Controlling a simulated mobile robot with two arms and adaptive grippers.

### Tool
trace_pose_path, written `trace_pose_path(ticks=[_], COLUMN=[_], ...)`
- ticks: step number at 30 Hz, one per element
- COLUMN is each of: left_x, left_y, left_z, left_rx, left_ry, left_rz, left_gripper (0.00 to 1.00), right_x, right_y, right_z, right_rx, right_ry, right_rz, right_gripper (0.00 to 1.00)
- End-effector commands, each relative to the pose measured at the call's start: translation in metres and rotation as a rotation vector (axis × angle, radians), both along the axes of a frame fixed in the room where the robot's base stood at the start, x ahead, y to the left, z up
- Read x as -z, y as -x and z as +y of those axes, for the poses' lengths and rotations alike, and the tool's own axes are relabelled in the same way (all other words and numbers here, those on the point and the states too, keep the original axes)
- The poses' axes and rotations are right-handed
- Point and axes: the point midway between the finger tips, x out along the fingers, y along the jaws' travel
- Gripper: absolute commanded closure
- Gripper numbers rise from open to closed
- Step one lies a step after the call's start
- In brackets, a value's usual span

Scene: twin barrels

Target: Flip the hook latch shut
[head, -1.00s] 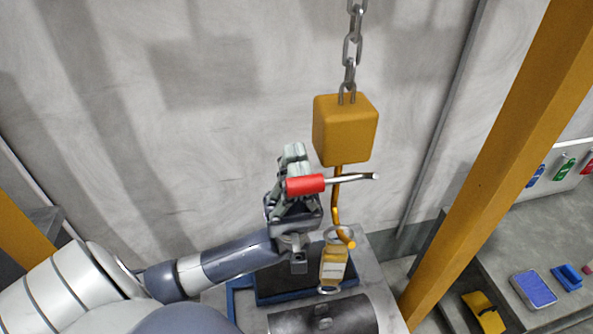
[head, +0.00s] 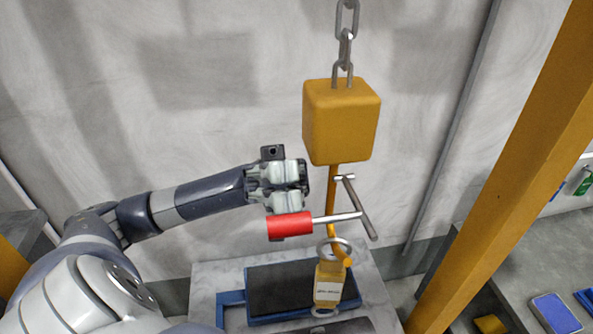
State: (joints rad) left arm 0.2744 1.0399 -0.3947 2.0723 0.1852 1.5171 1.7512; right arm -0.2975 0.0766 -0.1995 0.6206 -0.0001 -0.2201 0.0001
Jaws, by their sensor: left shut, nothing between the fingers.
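An orange hook (head: 332,208) hangs below a yellow-orange block (head: 341,120) on a chain. A metal rod with a red handle (head: 290,225) reaches from the left to the hook. A slanted metal bar (head: 356,205) at the rod's right end crosses to the right of the hook; I cannot tell how far it closes the hook's mouth. A labelled yellow weight (head: 329,284) with metal rings is at the hook's lower end. My left gripper (head: 301,187) is shut and empty, just above the red handle; contact is unclear. My right gripper is not in view.
A grey table with a blue-framed dark tray (head: 280,284) is below. A yellow post (head: 497,165) stands to the right, with a side bench (head: 505,260) beyond it. A grey wall is behind.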

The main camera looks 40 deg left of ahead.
Motion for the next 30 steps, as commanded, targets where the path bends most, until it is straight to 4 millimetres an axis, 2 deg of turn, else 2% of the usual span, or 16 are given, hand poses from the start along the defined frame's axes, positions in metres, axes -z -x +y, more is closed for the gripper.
trace_pose_path(ticks=[9, 17, 24, 30], left_x=[0.004, 0.011, 0.015, 0.018], left_y=[0.009, 0.011, 0.011, 0.011], left_z=[-0.003, -0.004, -0.004, -0.005], left_rx=[-0.002, 0.002, 0.001, 0.001], left_ry=[-0.228, -0.218, -0.327, -0.322], left_rz=[-0.196, -0.183, -0.281, -0.274], left_gripper=[1.0, 1.0, 1.0, 1.0], right_x=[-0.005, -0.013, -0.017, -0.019], right_y=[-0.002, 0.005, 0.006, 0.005], right_z=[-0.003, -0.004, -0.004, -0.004], right_rx=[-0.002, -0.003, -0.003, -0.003], right_ry=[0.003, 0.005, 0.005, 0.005], right_rz=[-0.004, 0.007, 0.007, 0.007], right_gripper=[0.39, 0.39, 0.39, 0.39])
